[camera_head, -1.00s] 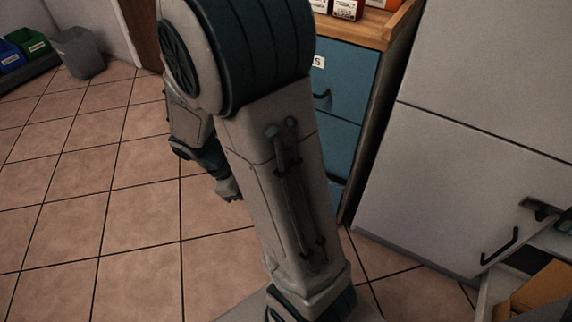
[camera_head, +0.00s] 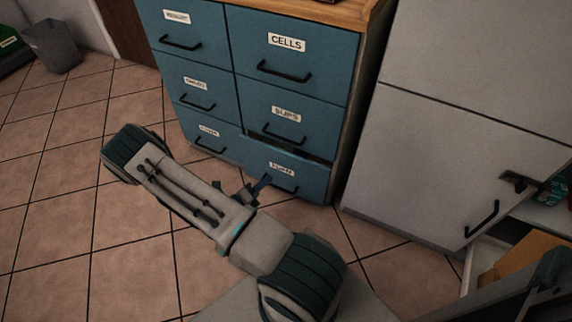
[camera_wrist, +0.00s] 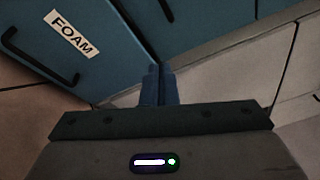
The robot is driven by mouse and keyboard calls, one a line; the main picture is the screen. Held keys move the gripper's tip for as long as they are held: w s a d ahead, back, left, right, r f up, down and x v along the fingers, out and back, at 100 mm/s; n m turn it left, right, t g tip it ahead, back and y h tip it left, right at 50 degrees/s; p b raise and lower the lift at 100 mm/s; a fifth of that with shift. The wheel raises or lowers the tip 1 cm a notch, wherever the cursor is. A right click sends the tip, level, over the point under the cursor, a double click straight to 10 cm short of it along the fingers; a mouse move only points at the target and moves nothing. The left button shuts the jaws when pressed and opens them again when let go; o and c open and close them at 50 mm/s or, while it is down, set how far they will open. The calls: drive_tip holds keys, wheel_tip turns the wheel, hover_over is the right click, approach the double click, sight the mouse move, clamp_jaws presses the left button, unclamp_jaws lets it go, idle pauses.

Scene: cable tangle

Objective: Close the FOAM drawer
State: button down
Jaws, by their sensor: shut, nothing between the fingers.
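The FOAM drawer (camera_head: 308,178) is the bottom right drawer of the blue cabinet. It stands a little out, with a dark gap above its front. Its black handle (camera_head: 285,187) is partly behind my gripper. In the wrist view the FOAM drawer front (camera_wrist: 110,55) fills the upper left, with its label and handle clear. My gripper (camera_head: 264,183) is low in front of this drawer, empty, its blue fingers shut together. In the wrist view the fingertips (camera_wrist: 159,72) overlap the drawer's edge; I cannot tell whether they touch it.
The CELLS drawer (camera_head: 292,55) and several others in the cabinet look shut. A large grey cabinet (camera_head: 440,150) stands at the right. An open compartment with a cardboard box (camera_head: 530,255) is at the lower right. A grey bin (camera_head: 52,47) stands far left. Tiled floor at left is clear.

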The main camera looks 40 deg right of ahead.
wheel_tip(320, 180, down, 7)
drive_tip(key=n+t, duration=0.5)
drive_tip(key=n, duration=0.2)
drive_tip(key=y+b, duration=0.1)
drive_tip(key=b, duration=0.3)
approach(289, 159)
drive_tip(key=shift+n, duration=0.4)
drive_tip(key=x, duration=0.6)
drive_tip(key=shift+d, duration=0.45)
drive_tip(key=shift+r, duration=0.1)
